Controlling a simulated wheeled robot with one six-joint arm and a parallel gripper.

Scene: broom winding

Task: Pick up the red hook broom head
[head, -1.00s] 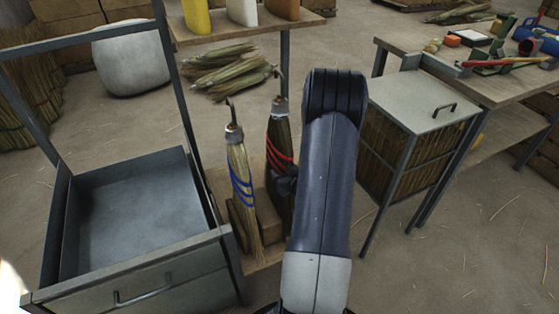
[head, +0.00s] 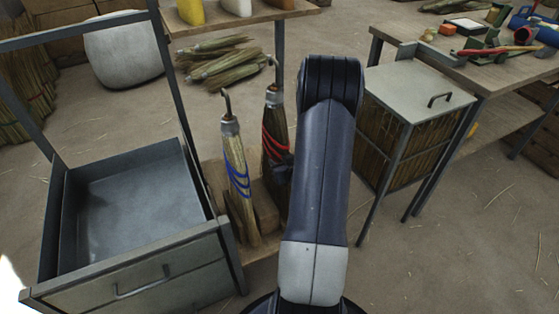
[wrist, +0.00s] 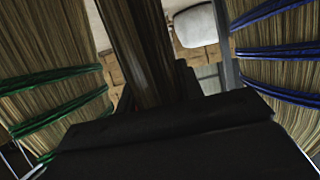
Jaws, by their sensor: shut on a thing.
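The red hook broom head (head: 274,128), dark straw with red bands and a metal hook on top, stands upright at the low wooden rack, partly hidden by my arm. My gripper (head: 281,170) is shut on it at the banded part; the fingers are mostly hidden in the head view. In the wrist view my gripper (wrist: 165,125) shows as a dark block, with the dark straw of the held head (wrist: 140,50) rising beyond it. Whether its lower end rests on the rack is hidden.
A blue-banded broom head (head: 236,165) stands close on the left. A green-banded one (wrist: 50,100) is close on the other side in the wrist view. An open metal drawer (head: 130,205) lies left; a caged cabinet (head: 415,90) stands right. The floor in front is clear.

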